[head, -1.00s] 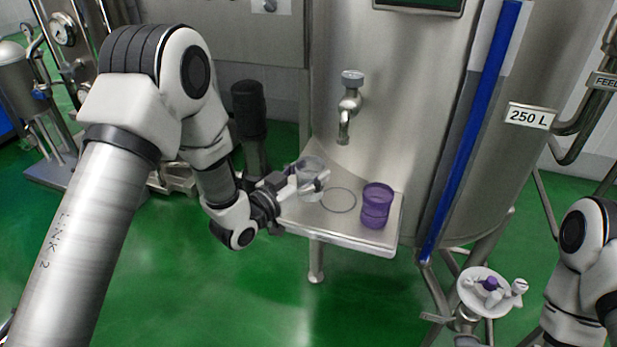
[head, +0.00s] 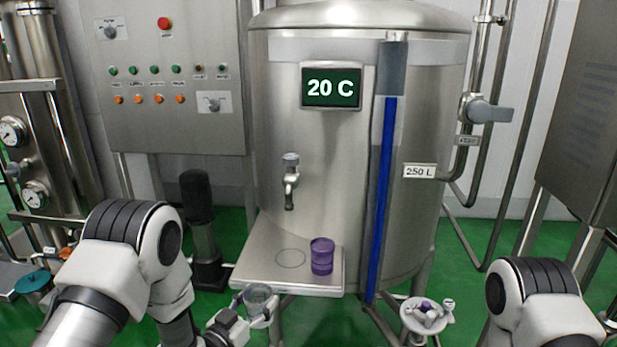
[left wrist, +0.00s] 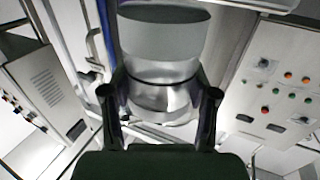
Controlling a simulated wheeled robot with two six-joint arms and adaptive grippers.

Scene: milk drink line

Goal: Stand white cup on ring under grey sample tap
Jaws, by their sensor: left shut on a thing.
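The white cup (head: 258,294), pale and see-through, is held upright in my left gripper (head: 244,312). It is by the front left edge of the steel shelf (head: 255,265), overlapping that edge in the head view. In the left wrist view the cup (left wrist: 165,40) stands between the two fingers, which are shut on it. The thin dark ring (head: 290,259) lies bare on the shelf. The grey sample tap (head: 290,181) sticks out of the tank above the ring. My right gripper is not in view; only part of my right arm shows.
A purple cup (head: 321,257) stands on the shelf just right of the ring. A white round dish (head: 426,318) with small items is right of the shelf. A blue level tube (head: 383,200) runs down the tank (head: 340,150). The shelf's left part is clear.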

